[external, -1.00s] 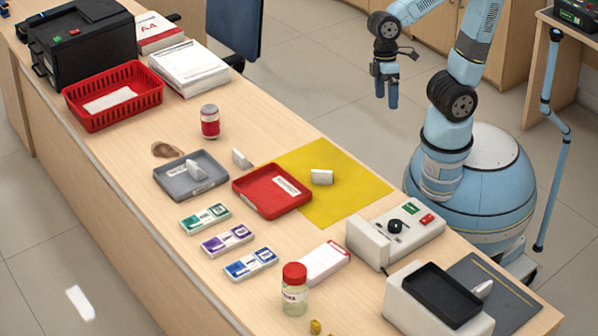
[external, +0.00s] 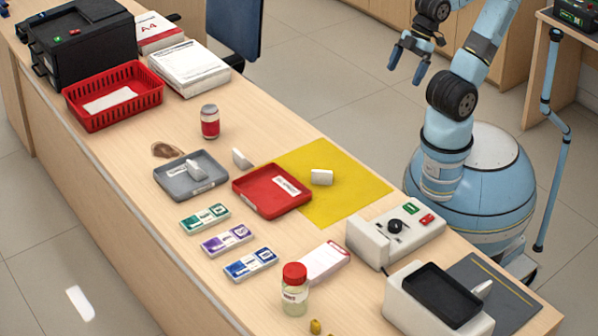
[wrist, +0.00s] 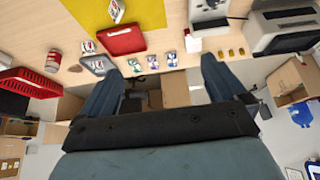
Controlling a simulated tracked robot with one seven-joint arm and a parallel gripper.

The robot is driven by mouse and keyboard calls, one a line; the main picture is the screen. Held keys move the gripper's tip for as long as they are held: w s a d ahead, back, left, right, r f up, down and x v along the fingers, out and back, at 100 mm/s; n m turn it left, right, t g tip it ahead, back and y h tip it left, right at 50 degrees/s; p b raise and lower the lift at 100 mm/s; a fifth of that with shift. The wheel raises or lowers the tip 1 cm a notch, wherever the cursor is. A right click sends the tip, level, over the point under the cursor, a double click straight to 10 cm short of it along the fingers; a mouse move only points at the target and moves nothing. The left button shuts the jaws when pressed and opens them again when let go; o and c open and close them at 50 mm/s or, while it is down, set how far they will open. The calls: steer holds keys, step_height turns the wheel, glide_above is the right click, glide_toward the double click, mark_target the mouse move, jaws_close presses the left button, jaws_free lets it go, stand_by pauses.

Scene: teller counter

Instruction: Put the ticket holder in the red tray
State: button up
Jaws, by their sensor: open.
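The red tray (external: 262,207) lies on the counter, partly on the yellow mat, with a white label inside; it also shows in the wrist view (wrist: 125,45). Small white holder-like pieces stand about: one on the yellow mat (external: 321,177), one upright behind the trays (external: 241,158), one in the grey tray (external: 194,169). I cannot tell by looks which is the ticket holder. The mat piece also shows in the wrist view (wrist: 117,11). My gripper (external: 407,66) is open and empty, raised beyond the counter's far side, away from all of them. Its spread fingers show in the wrist view (wrist: 158,80).
The grey tray (external: 169,183) sits left of the red one. A red can (external: 210,123), a red-lidded jar (external: 295,290), coloured packs (external: 228,240) and a control box (external: 395,232) stand around. The yellow mat (external: 345,205) is mostly bare.

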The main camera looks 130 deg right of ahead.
steer(key=m+g, duration=0.6)
steer(key=m, duration=2.1)
glide_above(322, 183)
steer(key=d, duration=0.1)
step_height(322, 183, down, 26)
steer(key=shift+s+f, duration=0.2)
steer(key=shift+f, duration=3.15)
steer(key=shift+s+f, duration=0.15)
steer(key=shift+f, duration=3.2)
steer(key=shift+r, duration=0.1)
steer(key=c, duration=1.2)
